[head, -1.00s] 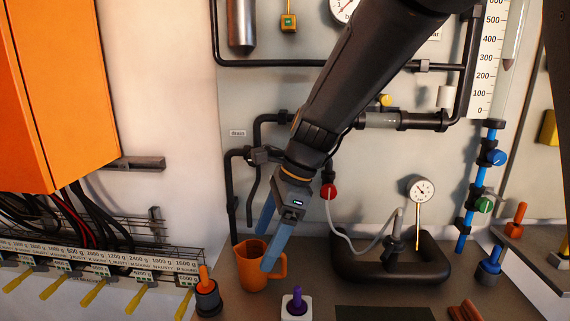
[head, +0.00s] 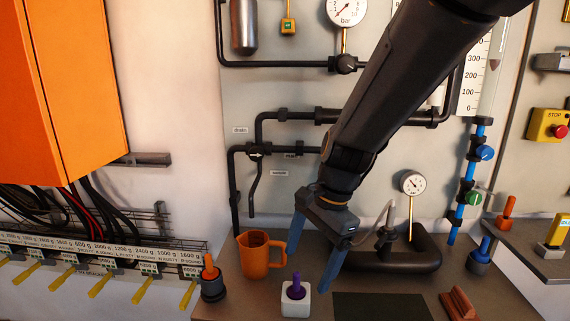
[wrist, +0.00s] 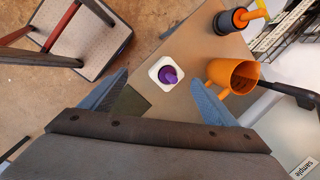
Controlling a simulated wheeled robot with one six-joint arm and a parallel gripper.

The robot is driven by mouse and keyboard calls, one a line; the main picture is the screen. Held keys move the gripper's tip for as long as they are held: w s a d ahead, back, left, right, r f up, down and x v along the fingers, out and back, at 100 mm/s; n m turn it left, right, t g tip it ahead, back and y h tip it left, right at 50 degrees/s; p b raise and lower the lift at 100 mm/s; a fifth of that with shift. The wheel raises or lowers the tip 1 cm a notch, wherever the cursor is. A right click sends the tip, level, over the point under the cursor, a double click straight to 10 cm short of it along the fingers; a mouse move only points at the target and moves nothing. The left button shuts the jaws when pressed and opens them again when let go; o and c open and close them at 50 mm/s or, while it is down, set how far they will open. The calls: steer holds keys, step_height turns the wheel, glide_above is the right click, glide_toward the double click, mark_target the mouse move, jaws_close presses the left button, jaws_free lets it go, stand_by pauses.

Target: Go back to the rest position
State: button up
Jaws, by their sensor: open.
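My gripper (head: 312,258) is open and empty, with its two blue fingers spread wide above the bench. An orange mug (head: 262,255) stands upright on the bench, just left of the left finger in the head view. A white block with a purple knob (head: 296,290) sits between and in front of the fingers in that view. In the wrist view the white block and purple knob (wrist: 168,74) lie beyond the fingertips, and the mug (wrist: 232,77) is right by the right finger. I cannot tell whether that finger touches the mug.
A black holder with an orange-topped tool (head: 211,280) stands left of the mug. A dark hose loop with a gauge (head: 413,184) lies behind the gripper. Pipes (head: 290,150) and a pressure gauge (head: 346,10) are on the wall. A chair (wrist: 85,40) shows on the floor.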

steer(key=s+d+f+n+h, duration=0.1)
steer(key=s+d+f+n, duration=0.1)
steer(key=d, duration=0.3)
steer(key=s+d+f+n+h, duration=0.1)
steer(key=s+d+f+n, duration=0.1)
steer(key=s+d+n, duration=0.1)
steer(key=s+d+f+n+t, duration=0.1)
steer(key=s+d+f+n, duration=0.1)
steer(key=d+n, duration=0.4)
steer(key=shift+s+d+h, duration=0.3)
steer(key=shift+s+h, duration=0.1)
steer(key=shift+s, duration=0.2)
